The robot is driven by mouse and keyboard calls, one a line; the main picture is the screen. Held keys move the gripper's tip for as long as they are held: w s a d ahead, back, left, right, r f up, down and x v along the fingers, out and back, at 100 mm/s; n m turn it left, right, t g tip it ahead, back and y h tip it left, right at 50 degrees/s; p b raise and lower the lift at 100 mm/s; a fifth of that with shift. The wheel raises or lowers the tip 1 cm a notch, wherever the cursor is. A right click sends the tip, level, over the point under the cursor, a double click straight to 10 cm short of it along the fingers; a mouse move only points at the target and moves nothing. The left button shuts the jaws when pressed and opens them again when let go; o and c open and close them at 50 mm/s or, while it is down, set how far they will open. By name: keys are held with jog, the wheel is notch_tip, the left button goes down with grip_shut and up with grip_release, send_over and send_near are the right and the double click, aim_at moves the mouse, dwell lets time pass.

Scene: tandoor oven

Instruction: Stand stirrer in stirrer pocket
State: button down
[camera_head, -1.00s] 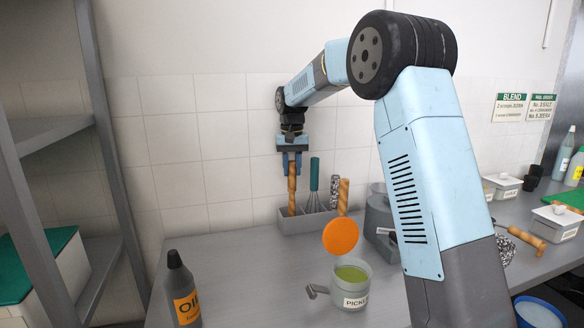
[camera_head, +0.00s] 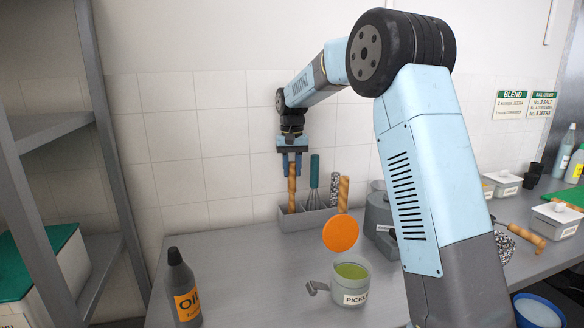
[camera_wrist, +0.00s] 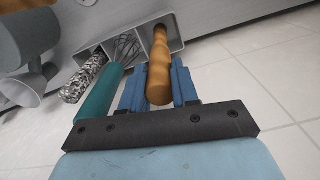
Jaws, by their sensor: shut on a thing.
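The stirrer (camera_head: 292,196), a turned wooden rod, stands upright in the leftmost compartment of the grey rack (camera_head: 304,222) against the tiled wall. My gripper (camera_head: 292,170) is above the rack, pointing down, with its blue fingers shut on the upper part of the stirrer. In the wrist view the stirrer (camera_wrist: 161,68) runs between the fingers into the square end pocket (camera_wrist: 174,30). Its lower end is hidden inside the pocket.
A teal-handled whisk (camera_head: 314,172) and a speckled-handled tool (camera_head: 334,188) stand in the rack right beside the gripper. An orange disc tool (camera_head: 341,233), a pickle pot (camera_head: 350,284) and an oil bottle (camera_head: 183,290) are in front. The counter left of the rack is clear.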

jog(key=shift+f, duration=0.1)
jog(key=c, duration=0.8)
grip_release()
jog(key=shift+o, duration=0.6)
jog(key=o, duration=0.7)
jog(key=shift+r, duration=4.45)
